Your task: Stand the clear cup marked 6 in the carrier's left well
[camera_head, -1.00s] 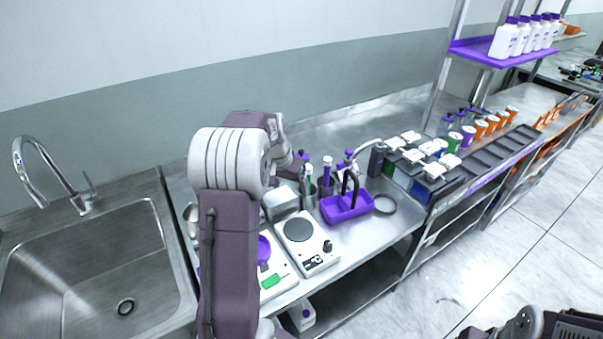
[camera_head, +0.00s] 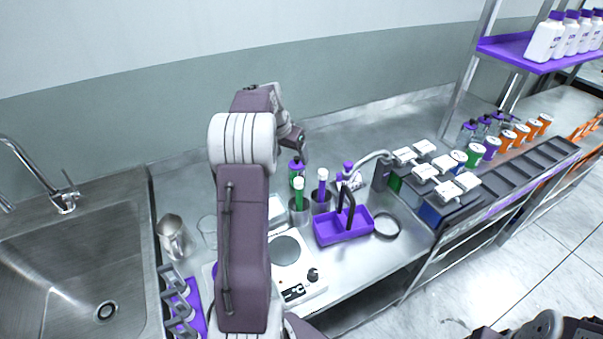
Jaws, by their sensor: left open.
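A clear cup (camera_head: 207,227) stands on the steel bench, partly hidden behind my left arm. I cannot read a mark on it. A purple tray with a black upright handle (camera_head: 330,233), which looks like the carrier, sits on the bench right of the hotplate. I cannot make out its separate wells, and no cup shows in it. My left gripper (camera_head: 301,151) is open at the end of the folded left arm, above the back of the bench and behind the green bottle. It is apart from both the cup and the tray. My right gripper is not in view.
A metal pitcher (camera_head: 172,236) and a purple rack with grey pieces (camera_head: 196,312) are at left by the sink (camera_head: 60,270). Two metal holders (camera_head: 299,215) with tubes stand behind the hotplate (camera_head: 296,283). A black ring (camera_head: 386,226) lies right of the tray.

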